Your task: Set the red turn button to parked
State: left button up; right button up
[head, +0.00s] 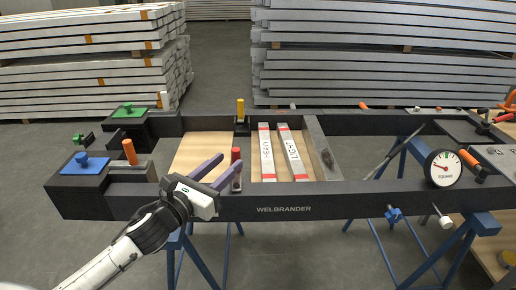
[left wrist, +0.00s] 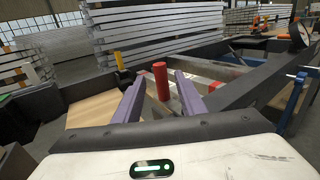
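The red turn button (head: 236,156) is an upright red cylinder on the front beam of the dark frame, left of the HEAVY and LIGHT bars. In the left wrist view the red turn button (left wrist: 160,80) stands between and just beyond the two purple fingers. My left gripper (head: 230,161) is open and empty, its fingers pointing at the button from the front left. The fingers also show in the left wrist view (left wrist: 160,88), apart on either side of the button. I cannot tell whether they touch it. The base of the button is partly hidden. My right gripper is not in view.
A yellow turn button (head: 240,108) stands on the back beam and an orange one (head: 129,151) at the left. Blue (head: 82,163) and green (head: 129,110) handled blocks sit at the left end. A gauge (head: 443,168) stands at the right. HEAVY (head: 267,152) and LIGHT (head: 293,152) bars lie inside.

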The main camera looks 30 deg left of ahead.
pick_arm(q)
jog(key=w, duration=0.9)
jog(key=shift+d, duration=0.1)
grip_shut()
